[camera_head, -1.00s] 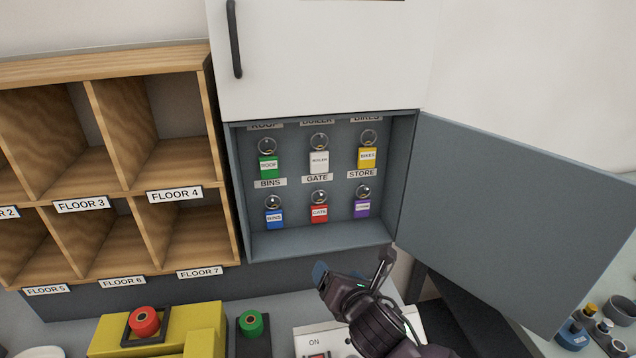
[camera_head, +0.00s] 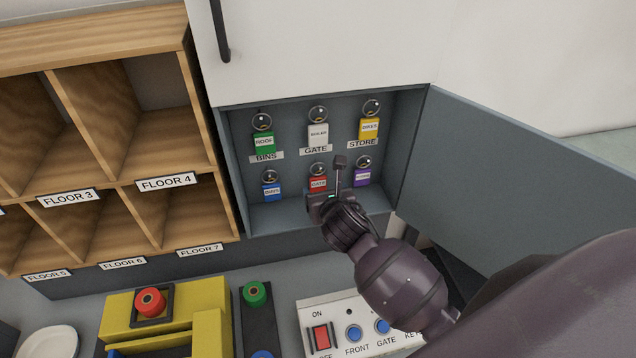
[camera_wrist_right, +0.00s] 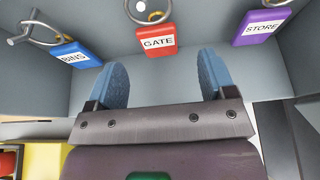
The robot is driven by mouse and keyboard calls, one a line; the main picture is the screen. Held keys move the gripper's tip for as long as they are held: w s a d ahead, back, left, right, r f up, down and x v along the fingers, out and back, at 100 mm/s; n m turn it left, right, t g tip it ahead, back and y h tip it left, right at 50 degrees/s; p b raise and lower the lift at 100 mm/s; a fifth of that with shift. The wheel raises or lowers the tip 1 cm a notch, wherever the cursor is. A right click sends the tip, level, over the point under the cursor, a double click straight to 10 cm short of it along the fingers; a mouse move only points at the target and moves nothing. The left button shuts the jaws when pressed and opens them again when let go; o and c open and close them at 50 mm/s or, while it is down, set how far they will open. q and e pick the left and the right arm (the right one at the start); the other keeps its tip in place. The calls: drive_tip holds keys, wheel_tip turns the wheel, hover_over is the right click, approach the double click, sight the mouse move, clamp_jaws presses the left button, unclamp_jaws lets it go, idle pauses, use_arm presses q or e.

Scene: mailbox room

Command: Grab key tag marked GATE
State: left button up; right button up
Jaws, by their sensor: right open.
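The red GATE key tag (camera_head: 318,184) hangs on its ring in the lower middle of the open grey key cabinet. In the right wrist view the GATE tag (camera_wrist_right: 157,42) hangs ahead of the gap between my right gripper's blue fingertips (camera_wrist_right: 163,75). The right gripper (camera_head: 328,180) is open and empty, with its fingers inside the cabinet just in front of the tag, apart from it. Part of the tag's lower edge is hidden by the gripper in the head view. My left gripper is not in view.
The blue BINS tag (camera_head: 271,191) hangs left of GATE and the purple STORE tag (camera_head: 363,176) right of it. Green, white and yellow tags hang above. The cabinet door (camera_head: 500,190) stands open at the right. A switch panel (camera_head: 350,335) lies below.

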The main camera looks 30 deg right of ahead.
sight(319, 184)
drive_tip(key=shift+x, duration=2.6)
drive_tip(key=shift+a, duration=0.1)
drive_tip(key=c, duration=1)
